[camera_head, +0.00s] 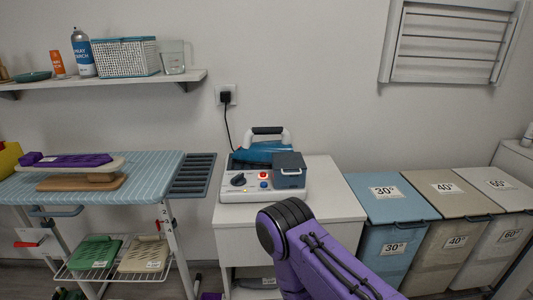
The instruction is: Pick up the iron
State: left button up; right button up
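The iron (257,153), with a teal body, rests on a white steam station (247,193). A pale arched handle with a black grip rises at the top of it. A dark grey block (289,172) on the right of the station hides part of the iron's lower right side. Neither gripper shows in this view.
An ironing board (150,178) stands on the left with a purple-topped sleeve board (78,161). Lidded bins (388,202) stand on the right. A black cord runs from the wall plug (225,97) down towards the iron. A wall shelf (110,80) holds bottles and a basket.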

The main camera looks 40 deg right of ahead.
aim_at(260, 152)
jog(key=u, duration=1.9)
jog(key=k, duration=0.75)
jog(key=z, duration=2.1)
